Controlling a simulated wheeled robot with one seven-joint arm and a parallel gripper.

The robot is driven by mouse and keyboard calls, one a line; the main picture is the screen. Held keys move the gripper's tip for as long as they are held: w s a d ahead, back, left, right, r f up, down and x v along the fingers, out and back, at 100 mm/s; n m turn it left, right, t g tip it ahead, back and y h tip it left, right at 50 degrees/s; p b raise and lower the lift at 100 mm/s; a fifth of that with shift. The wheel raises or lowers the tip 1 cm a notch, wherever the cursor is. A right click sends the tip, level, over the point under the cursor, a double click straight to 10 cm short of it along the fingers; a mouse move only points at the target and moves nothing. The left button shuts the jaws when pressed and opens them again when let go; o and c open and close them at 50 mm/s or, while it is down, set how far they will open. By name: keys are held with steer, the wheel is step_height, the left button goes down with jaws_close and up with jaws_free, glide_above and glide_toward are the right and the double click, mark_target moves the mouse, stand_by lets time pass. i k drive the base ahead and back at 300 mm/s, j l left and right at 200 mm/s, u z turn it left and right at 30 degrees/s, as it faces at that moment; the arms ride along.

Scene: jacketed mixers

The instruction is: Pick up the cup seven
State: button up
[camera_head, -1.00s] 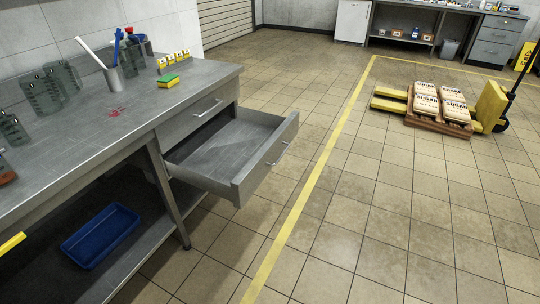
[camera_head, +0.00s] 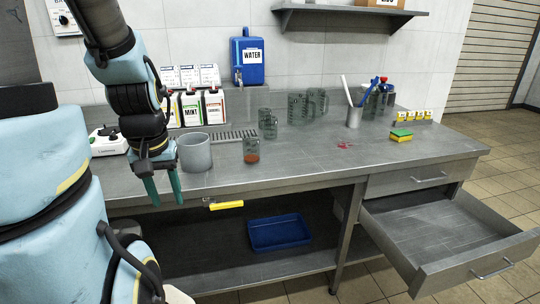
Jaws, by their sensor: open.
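My gripper (camera_head: 164,190) hangs at the left in front of the bench's front edge, its two green fingers pointing down, apart and empty. A glass cup (camera_head: 251,156) with some reddish-brown liquid at its bottom stands on the bench to the right of the gripper. Another clear glass cup (camera_head: 267,124) stands behind it, and several more glass cups (camera_head: 308,106) are grouped farther back. I cannot read a number on any cup, so I cannot tell which is cup seven.
A grey pot (camera_head: 195,153) stands between gripper and cups. Behind are labelled bottles (camera_head: 191,108) and a blue water container (camera_head: 247,58). A holder with utensils (camera_head: 354,117) and a sponge (camera_head: 401,135) lie right. An open drawer (camera_head: 450,228) juts out at right.

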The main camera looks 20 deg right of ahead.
mark_target(251, 142)
steer(key=l+u, duration=0.7)
steer(key=i, duration=0.05)
